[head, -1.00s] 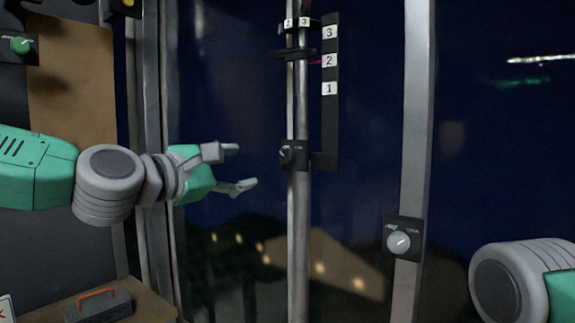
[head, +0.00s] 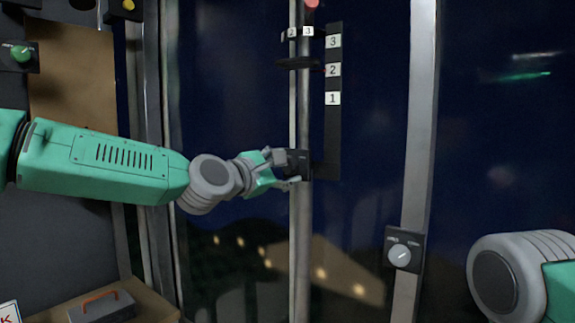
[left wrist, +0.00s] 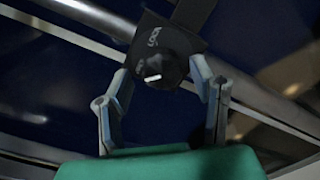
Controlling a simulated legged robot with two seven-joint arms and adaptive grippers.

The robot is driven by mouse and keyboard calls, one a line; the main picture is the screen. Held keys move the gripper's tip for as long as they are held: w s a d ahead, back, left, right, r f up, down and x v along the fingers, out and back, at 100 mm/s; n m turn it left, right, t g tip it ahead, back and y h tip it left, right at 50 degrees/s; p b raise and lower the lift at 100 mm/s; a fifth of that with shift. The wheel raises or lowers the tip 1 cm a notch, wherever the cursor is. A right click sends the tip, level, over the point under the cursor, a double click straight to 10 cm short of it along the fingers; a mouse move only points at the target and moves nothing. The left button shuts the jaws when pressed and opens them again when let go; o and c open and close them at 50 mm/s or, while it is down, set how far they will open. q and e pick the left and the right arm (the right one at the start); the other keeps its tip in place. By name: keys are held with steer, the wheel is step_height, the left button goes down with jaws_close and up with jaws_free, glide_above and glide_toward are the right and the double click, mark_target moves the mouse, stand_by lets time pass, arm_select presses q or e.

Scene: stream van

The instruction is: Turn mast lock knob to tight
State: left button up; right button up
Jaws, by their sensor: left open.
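The mast lock knob (left wrist: 158,66) is black with a white pointer mark, on a black plate (left wrist: 150,38) with lettering too blurred to read. In the head view the knob's box (head: 305,164) sits on the upright metal mast (head: 302,230), and my left gripper hides the knob's face. My left gripper (head: 289,170) is open at the box, coming from the left. In the left wrist view its fingertips (left wrist: 163,75) stand on either side of the knob; I cannot tell whether they touch it. My right gripper is out of view.
A plate numbered 1 to 3 (head: 333,120) stands right of the mast, with a dark collar (head: 297,63) beside it. Another knob (head: 400,255) is on the window post. A green knob (head: 21,53) is upper left. A toolbox (head: 101,307) lies low left.

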arm_select(q)
steer(key=shift+a, duration=0.3)
steer(key=shift+d, duration=0.5)
steer(key=c, duration=0.8)
steer(key=shift+s+d, duration=0.1)
steer(key=shift+d, duration=0.3)
steer(key=c, duration=0.4)
steer(key=shift+o, duration=0.2)
steer(key=shift+a, duration=0.1)
jaws_close()
